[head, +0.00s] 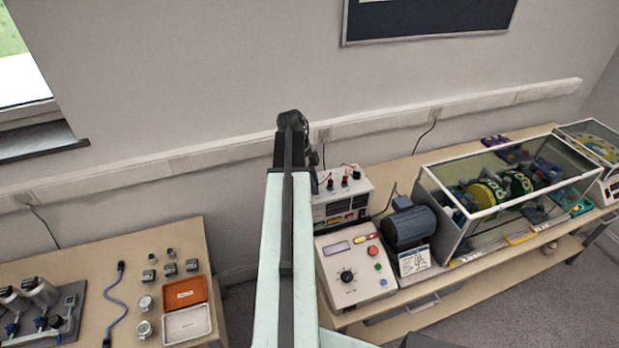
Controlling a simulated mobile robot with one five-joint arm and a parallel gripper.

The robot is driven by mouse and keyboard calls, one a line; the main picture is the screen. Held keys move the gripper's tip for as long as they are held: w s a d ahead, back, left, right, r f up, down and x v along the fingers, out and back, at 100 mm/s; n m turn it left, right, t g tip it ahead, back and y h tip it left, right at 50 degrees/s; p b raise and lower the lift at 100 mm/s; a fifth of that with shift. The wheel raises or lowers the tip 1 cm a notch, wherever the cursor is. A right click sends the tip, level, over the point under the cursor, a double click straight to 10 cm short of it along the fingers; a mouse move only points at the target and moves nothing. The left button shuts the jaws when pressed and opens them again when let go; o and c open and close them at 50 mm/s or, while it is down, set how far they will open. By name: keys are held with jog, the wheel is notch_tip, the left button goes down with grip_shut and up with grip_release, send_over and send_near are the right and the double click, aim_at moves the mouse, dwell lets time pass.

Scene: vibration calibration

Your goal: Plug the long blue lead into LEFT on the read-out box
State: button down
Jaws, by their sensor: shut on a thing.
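A blue lead (115,300) lies in a loose curve on the left table, with a dark blue plug at each end. I cannot tell whether it is the long one. A pale box with displays and red and black sockets on top (361,186), which looks like the read-out box, stands on the right bench. Its left part is hidden behind my arm, and its labels are too small to read. The dark end of my arm with my gripper (315,158) is by the box's back left. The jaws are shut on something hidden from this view.
A control box (353,284) with a knob and red and green buttons stands in front, beside a motor (408,223) and a clear-walled case (452,227). An orange and white tray (187,324) and small sensors lie on the left table. A gap separates table and bench.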

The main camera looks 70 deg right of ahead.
jog(key=m, duration=0.1)
jog(key=m+y, duration=0.1)
jog(key=m, duration=0.1)
jog(key=shift+d, duration=0.25)
jog(key=shift+a+m, duration=0.1)
jog(key=shift+m, duration=0.5)
jog(key=c, duration=1.3)
grip_release()
jog(key=shift+o, duration=0.2)
jog(key=shift+p+v, duration=2.45)
jog(key=shift+v, duration=0.05)
